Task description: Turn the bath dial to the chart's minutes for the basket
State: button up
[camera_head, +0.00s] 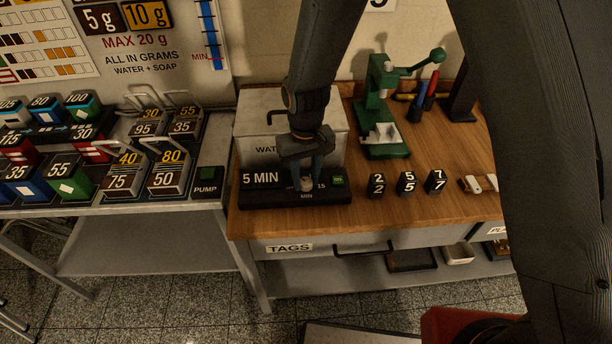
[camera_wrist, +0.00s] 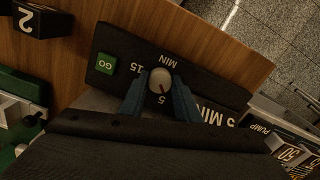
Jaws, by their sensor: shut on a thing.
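The bath dial (camera_wrist: 160,78) is a small pale round knob on a black panel (camera_wrist: 105,45). My gripper (camera_wrist: 160,88) has its blue fingers shut on either side of the dial. In the head view my gripper (camera_head: 307,180) reaches down to the same panel (camera_head: 265,196), which reads "5 MIN" at its left. In the wrist view a dark mark on the dial points roughly toward the printed 5. A green GO button (camera_wrist: 106,63) sits on the panel. The chart (camera_head: 45,45) hangs on the wall at the upper left; its small rows are too fine to read.
The grey water bath box (camera_head: 262,150) stands behind the panel. Several numbered, handled baskets (camera_head: 168,178) fill the left table. A green press (camera_head: 384,135) and black number blocks (camera_head: 376,186) stand to the right on the wooden bench. Bare wood (camera_head: 335,215) shows at the front.

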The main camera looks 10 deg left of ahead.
aim_at(306, 182)
jog(key=shift+m, duration=1.2)
jog(key=shift+p, duration=0.3)
jog(key=o, duration=1)
jog(key=shift+o, duration=0.2)
jog(key=shift+r+b, duration=0.95)
jog(key=shift+r, duration=3)
